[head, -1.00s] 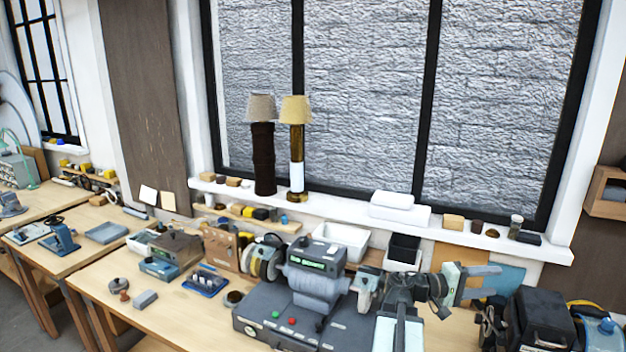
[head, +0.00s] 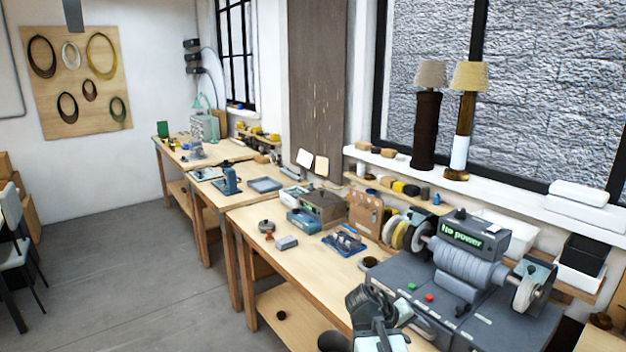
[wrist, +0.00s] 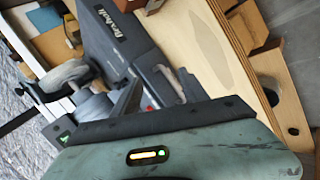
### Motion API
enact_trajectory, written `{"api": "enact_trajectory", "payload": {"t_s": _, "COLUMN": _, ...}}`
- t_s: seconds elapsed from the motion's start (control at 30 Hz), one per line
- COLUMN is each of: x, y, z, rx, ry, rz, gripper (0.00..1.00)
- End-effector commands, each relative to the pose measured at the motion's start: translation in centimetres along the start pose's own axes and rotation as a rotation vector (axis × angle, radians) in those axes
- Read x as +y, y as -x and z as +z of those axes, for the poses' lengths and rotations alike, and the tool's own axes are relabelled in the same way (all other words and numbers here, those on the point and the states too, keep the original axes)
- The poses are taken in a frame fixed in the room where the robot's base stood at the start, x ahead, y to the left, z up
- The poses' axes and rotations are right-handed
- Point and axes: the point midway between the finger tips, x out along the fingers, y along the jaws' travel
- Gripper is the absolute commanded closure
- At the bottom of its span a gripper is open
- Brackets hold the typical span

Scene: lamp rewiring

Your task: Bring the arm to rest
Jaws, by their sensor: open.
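My arm (head: 378,325) shows at the bottom of the head view, folded in front of the bench machine. My gripper (wrist: 150,118) shows in the wrist view as a dark bar on a grey-green body with a small lit yellow and green indicator. The jaws are open and I see nothing held between them. The fingertips are hard to make out in both views. The wrist view is tilted and looks down on the machine's grey base and the bench.
A grey bench machine (head: 465,255), its display reading "No power", stands close to my arm. Two lamps, one dark brown (head: 426,130) and one brass and white (head: 462,140), stand on the windowsill (head: 500,195). Open grey floor (head: 110,240) lies left of the benches.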

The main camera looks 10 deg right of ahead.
Motion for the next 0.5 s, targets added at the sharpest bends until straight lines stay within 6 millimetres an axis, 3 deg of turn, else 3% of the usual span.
{"api": "enact_trajectory", "payload": {"t_s": 0.03, "x": -4.8, "y": 0.5, "z": -0.2, "rx": 0.014, "ry": 0.017, "rz": -0.083, "gripper": 0.48}}
{"api": "enact_trajectory", "payload": {"t_s": 0.1, "x": -10.6, "y": 2.3, "z": -0.2, "rx": 0.017, "ry": 0.037, "rz": -0.217, "gripper": 0.48}}
{"api": "enact_trajectory", "payload": {"t_s": 0.2, "x": -17.4, "y": 5.2, "z": 0.7, "rx": -0.005, "ry": 0.060, "rz": -0.416, "gripper": 0.48}}
{"api": "enact_trajectory", "payload": {"t_s": 0.33, "x": -22.3, "y": 8.8, "z": 2.5, "rx": -0.076, "ry": 0.055, "rz": -0.671, "gripper": 0.48}}
{"api": "enact_trajectory", "payload": {"t_s": 0.5, "x": -24.8, "y": 11.2, "z": 3.5, "rx": -0.123, "ry": 0.061, "rz": -0.804, "gripper": 0.48}}
